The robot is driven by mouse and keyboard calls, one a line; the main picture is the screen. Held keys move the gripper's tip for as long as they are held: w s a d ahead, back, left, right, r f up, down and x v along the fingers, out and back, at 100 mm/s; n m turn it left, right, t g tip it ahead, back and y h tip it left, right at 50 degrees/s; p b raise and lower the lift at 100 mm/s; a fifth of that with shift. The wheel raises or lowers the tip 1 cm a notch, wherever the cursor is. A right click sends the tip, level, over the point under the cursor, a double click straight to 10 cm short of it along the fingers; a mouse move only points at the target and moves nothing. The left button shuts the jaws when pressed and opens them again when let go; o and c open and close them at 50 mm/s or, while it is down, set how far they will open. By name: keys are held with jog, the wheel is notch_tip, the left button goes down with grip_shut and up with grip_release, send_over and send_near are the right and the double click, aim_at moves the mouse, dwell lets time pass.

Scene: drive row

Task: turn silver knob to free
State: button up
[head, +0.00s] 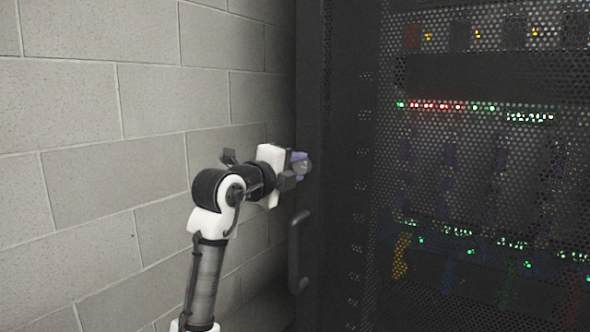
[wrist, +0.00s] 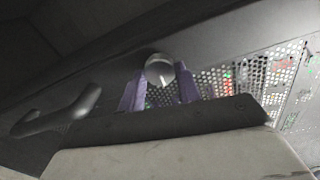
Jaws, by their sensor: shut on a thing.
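The silver knob (wrist: 158,68) is round and grey, set on the dark edge panel of the rack door, with a white pointer mark on its face that runs nearly straight up and down in the wrist view. My gripper (wrist: 160,88) has its two purple fingers on either side of the knob, shut on it. In the head view my gripper (head: 299,165) reaches the door's edge, and the knob (head: 304,167) shows at the fingertips, partly covered by them. No label for the free position is readable.
A dark door handle (head: 298,252) stands out below the knob; it shows at the left in the wrist view (wrist: 58,111). The perforated rack door (head: 480,170) with lit equipment behind it fills the right. A grey block wall (head: 100,150) lies to the left.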

jog(key=o, duration=1)
jog(key=shift+c, duration=0.2)
jog(key=b+v, duration=0.2)
jog(key=v, duration=1.1)
jog(key=shift+s+a, duration=0.25)
jog(key=shift+s, duration=0.1)
